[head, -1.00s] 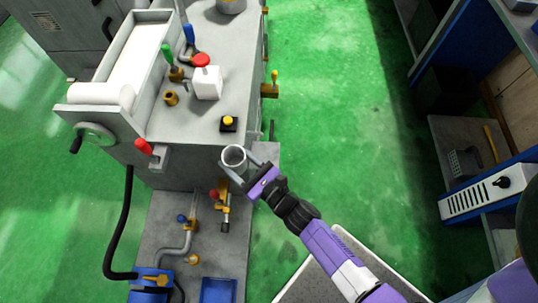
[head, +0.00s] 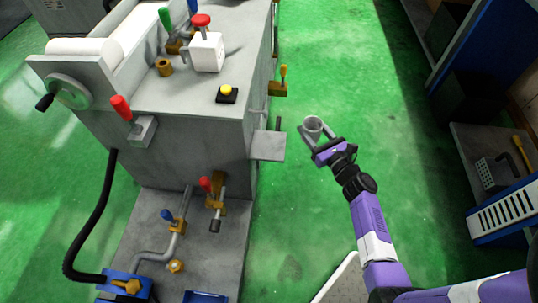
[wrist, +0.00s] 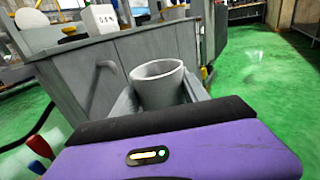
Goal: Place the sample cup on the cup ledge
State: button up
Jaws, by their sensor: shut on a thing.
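The sample cup (head: 313,123) is a small grey open-topped cylinder. My gripper (head: 314,130) is shut on it, with one finger on each side. The cup is roughly upright in the head view and also shows in the wrist view (wrist: 158,88), where its rim and outer wall stand clear above the fingers. The cup ledge (head: 268,147) looks to be the small flat grey plate sticking out from the right side of the machine. It is bare. The held cup is to the right of the ledge, apart from it in the head view; its height over the ledge is hard to tell.
The grey grinder (head: 190,130) fills the left, with a yellow button box (head: 227,94), a red-handled lever (head: 122,108) and a brass valve (head: 280,85) above the ledge. A shelf (head: 480,165) stands at the right. Green floor between them is open.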

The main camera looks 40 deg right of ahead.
jog(key=s+d+f+m+h+b, duration=0.1)
jog(key=s+d+f+b, duration=0.1)
jog(key=d+f+b, duration=0.3)
jog(key=b, duration=0.7)
send_over(269, 144)
jog(key=f, duration=0.1)
jog(key=shift+g, duration=0.3)
jog(key=f+b, duration=0.2)
jog(key=f, duration=0.1)
jog(key=f+b, duration=0.1)
jog(key=shift+s+f, duration=0.25)
jog(key=shift+f+b, duration=0.4)
jog(key=shift+b, duration=0.1)
jog(key=shift+w, duration=0.15)
